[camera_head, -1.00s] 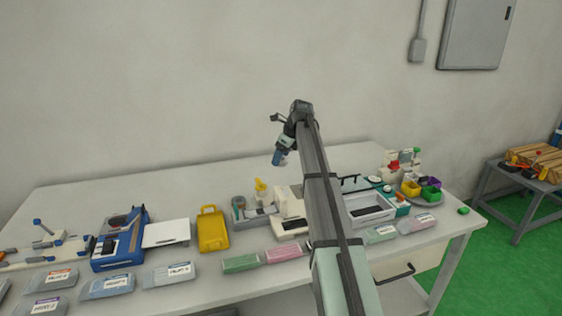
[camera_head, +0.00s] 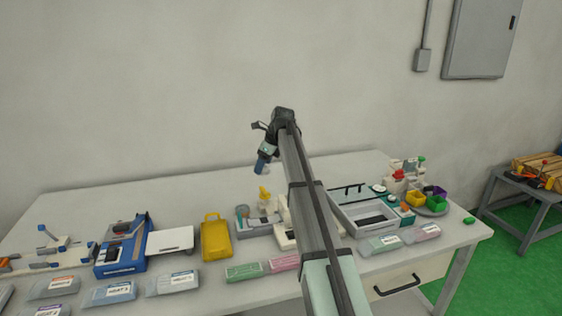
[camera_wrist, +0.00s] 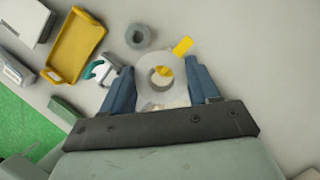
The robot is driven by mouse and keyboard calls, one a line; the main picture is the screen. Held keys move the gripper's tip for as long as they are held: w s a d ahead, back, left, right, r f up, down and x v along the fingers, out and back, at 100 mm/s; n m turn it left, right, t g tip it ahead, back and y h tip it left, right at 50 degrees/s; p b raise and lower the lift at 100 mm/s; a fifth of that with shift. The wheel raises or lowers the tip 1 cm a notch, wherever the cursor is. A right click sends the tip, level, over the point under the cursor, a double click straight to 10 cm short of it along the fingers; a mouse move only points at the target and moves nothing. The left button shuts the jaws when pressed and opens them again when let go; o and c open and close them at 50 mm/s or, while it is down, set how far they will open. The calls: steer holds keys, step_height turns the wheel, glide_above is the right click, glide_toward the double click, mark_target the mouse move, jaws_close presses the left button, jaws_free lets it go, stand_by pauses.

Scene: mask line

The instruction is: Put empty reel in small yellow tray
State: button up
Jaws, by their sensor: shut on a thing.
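My gripper (camera_head: 261,168) is raised above the table, pointing down, behind and to the right of the small yellow tray (camera_head: 215,240). In the wrist view its two blue fingers (camera_wrist: 160,84) are shut on a pale round reel (camera_wrist: 147,88). The reel's central hole shows a yellow thing below it. The yellow tray (camera_wrist: 76,46), with a handle at one end, lies at the upper left of the wrist view, apart from the reel. Its visible floor looks empty. In the head view the reel is too small to make out clearly.
A grey ring-shaped roll (camera_wrist: 138,36) and a yellow upright thing (camera_head: 264,194) stand below the gripper. A blue device (camera_head: 122,248) with a white plate (camera_head: 170,241) is left of the tray. Labelled packets line the front edge. The back of the table is clear.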

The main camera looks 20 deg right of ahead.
steer(key=s+a+f+n, duration=0.1)
steer(key=s+a+f, duration=0.15)
steer(key=a, duration=0.55)
steer(key=s+a+f+n, duration=0.1)
steer(key=s+a+f, duration=0.15)
steer(key=a, duration=0.55)
steer(key=s+a+f+n+g, duration=0.1)
steer(key=s+a+f+n, duration=0.2)
steer(key=s, duration=0.4)
steer(key=shift+s+a+g+y, duration=0.3)
steer(key=shift+s+a+g, duration=0.1)
steer(key=shift+a, duration=0.4)
steer(key=shift+f, duration=0.1)
steer(key=shift+f, duration=3.3)
steer(key=shift+f, duration=0.2)
steer(key=o, duration=1.1)
